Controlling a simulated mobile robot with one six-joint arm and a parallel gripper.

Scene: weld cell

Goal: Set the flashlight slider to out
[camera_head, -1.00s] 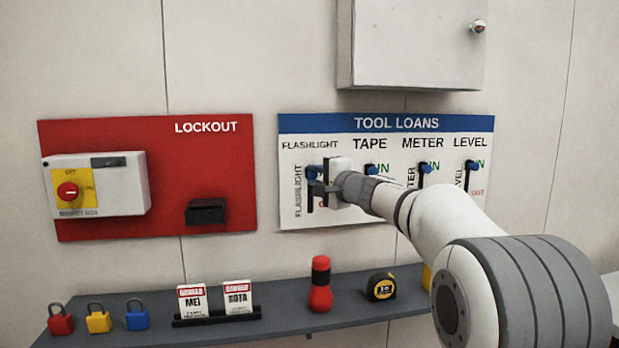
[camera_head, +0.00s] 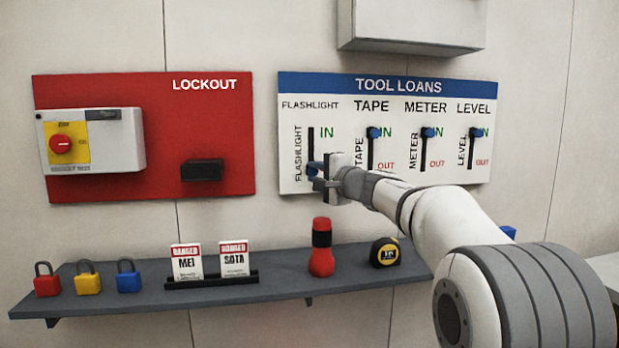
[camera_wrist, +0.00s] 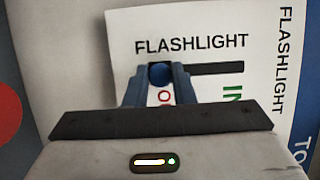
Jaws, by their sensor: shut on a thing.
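The tool loans board (camera_head: 385,88) is a white panel with a blue header on the wall. Its flashlight slot (camera_head: 310,140) is at the left, with a blue slider knob (camera_head: 313,168) at its lower end, by the mostly hidden OUT label. My gripper (camera_head: 318,176) is shut on this knob. In the wrist view the blue knob (camera_wrist: 160,74) sits between my two blue fingers (camera_wrist: 158,85), at the end of the black slot away from the IN label. The tape (camera_head: 373,132), meter (camera_head: 428,132) and level (camera_head: 475,132) knobs are at the top of their slots, by IN.
A red lockout board (camera_head: 210,120) with a switch box is to the left. A shelf (camera_head: 290,285) below holds padlocks, two danger tags, a red flashlight (camera_head: 321,247) and a tape measure (camera_head: 385,252). A grey cabinet (camera_head: 410,25) hangs above.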

